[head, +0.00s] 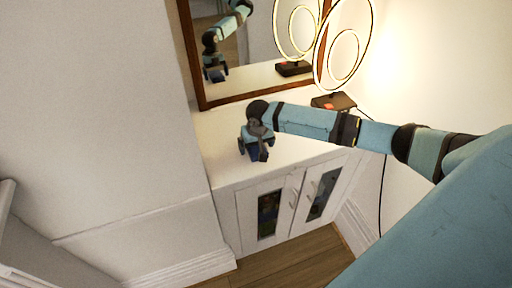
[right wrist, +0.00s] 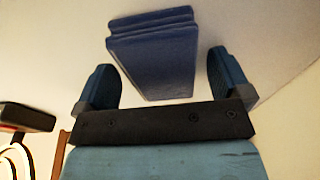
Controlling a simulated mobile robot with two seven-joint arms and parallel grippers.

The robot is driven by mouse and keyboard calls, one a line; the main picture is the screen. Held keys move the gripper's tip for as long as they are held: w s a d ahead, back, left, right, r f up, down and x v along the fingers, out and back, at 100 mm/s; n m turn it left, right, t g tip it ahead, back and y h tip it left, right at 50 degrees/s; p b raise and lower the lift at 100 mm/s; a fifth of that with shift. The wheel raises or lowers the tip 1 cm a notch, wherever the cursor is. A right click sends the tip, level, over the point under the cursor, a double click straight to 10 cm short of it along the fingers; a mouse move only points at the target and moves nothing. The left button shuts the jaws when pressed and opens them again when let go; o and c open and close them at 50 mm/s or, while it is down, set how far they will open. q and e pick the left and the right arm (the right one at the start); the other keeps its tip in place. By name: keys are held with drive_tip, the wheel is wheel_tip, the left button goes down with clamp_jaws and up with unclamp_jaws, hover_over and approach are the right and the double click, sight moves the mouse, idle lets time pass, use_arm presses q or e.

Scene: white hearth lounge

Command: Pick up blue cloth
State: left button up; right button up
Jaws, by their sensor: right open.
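The blue cloth (right wrist: 153,58) is a folded, layered dark blue block on the white cabinet top, seen in the right wrist view. My right gripper (right wrist: 161,65) is open, with one finger on each side of the cloth and a visible gap on both sides. In the head view my right gripper (head: 255,153) points down over the cabinet top, and it mostly hides the cloth there. My left gripper is not in view.
The white cabinet (head: 222,168) has glass-paned doors. A wood-framed mirror (head: 244,77) stands behind the gripper and reflects my arm. A lit ring lamp (head: 335,101) with a dark base stands at the right on the cabinet top, close to my right arm. A wall lies left.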

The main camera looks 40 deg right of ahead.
drive_tip(key=c, duration=1)
wheel_tip(320, 180, up, 20)
drive_tip(key=shift+f, duration=0.1)
drive_tip(key=shift+o, duration=0.4)
drive_tip(key=shift+a, duration=0.1)
